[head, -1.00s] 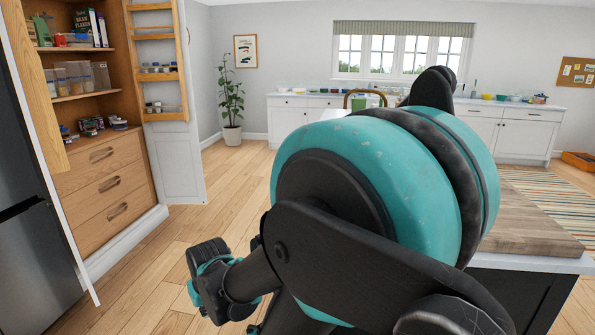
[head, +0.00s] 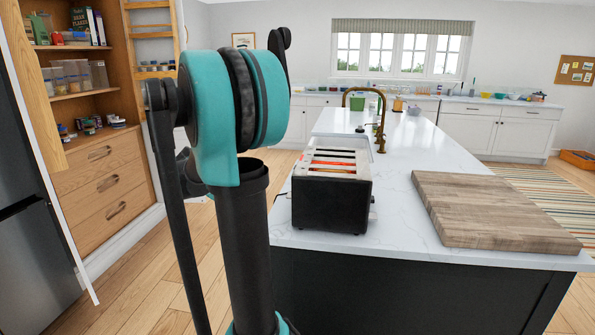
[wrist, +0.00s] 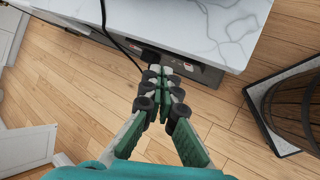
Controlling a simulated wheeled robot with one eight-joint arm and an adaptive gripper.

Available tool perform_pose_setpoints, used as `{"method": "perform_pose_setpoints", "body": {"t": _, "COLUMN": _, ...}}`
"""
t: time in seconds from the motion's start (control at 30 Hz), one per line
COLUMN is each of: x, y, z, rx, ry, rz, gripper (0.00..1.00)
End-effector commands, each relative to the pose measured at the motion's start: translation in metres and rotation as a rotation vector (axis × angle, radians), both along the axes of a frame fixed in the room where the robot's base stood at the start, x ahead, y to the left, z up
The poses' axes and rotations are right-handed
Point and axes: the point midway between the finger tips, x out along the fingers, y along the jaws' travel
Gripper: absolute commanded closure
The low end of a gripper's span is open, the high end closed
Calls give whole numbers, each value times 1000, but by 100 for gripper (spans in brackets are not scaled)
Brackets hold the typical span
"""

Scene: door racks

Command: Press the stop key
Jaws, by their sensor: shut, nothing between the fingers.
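A black toaster (head: 331,203) with a pale metal top stands near the front left corner of the white island counter. Its slots glow orange-red. A small knob or lever shows at its right side, but I cannot make out the stop key. My gripper (wrist: 164,80) shows in the wrist view, its green fingers with dark pads brought together and nothing between them. It is beside the island's edge, above the wooden floor. The toaster is not seen in the wrist view. In the head view my arm stands left of the toaster, and the gripper is not seen.
The marble counter (head: 408,160) carries a wooden chopping board (head: 490,210) on the right and a brass tap (head: 380,125) behind the toaster. A black cord (wrist: 118,45) runs over the counter edge near a dark outlet panel (wrist: 200,72). An open cupboard (head: 95,150) is at left.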

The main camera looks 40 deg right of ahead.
Motion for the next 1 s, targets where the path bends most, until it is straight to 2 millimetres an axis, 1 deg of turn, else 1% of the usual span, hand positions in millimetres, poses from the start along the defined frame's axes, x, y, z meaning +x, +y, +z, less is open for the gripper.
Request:
{"method": "perform_pose_setpoints", "body": {"t": 0.03, "x": 14, "y": -20, "z": 16, "rx": -57, "ry": 73, "rz": 22, "gripper": 100}}
{"method": "perform_pose_setpoints", "body": {"t": 0.1, "x": 28, "y": -45, "z": 37, "rx": -131, "ry": 181, "rz": 54, "gripper": 100}}
{"method": "perform_pose_setpoints", "body": {"t": 0.2, "x": 43, "y": -72, "z": 61, "rx": -209, "ry": 313, "rz": 85, "gripper": 100}}
{"method": "perform_pose_setpoints", "body": {"t": 0.3, "x": 52, "y": -89, "z": 78, "rx": -257, "ry": 406, "rz": 101, "gripper": 100}}
{"method": "perform_pose_setpoints", "body": {"t": 0.4, "x": 56, "y": -98, "z": 87, "rx": -281, "ry": 456, "rz": 109, "gripper": 100}}
{"method": "perform_pose_setpoints", "body": {"t": 0.47, "x": 57, "y": -100, "z": 89, "rx": -286, "ry": 468, "rz": 112, "gripper": 100}}
{"method": "perform_pose_setpoints", "body": {"t": 0.77, "x": 57, "y": -100, "z": 89, "rx": -287, "ry": 470, "rz": 113, "gripper": 100}}
{"method": "perform_pose_setpoints", "body": {"t": 0.87, "x": 54, "y": -102, "z": 89, "rx": -287, "ry": 470, "rz": 112, "gripper": 100}}
{"method": "perform_pose_setpoints", "body": {"t": 1.0, "x": 45, "y": -109, "z": 89, "rx": -286, "ry": 470, "rz": 111, "gripper": 100}}
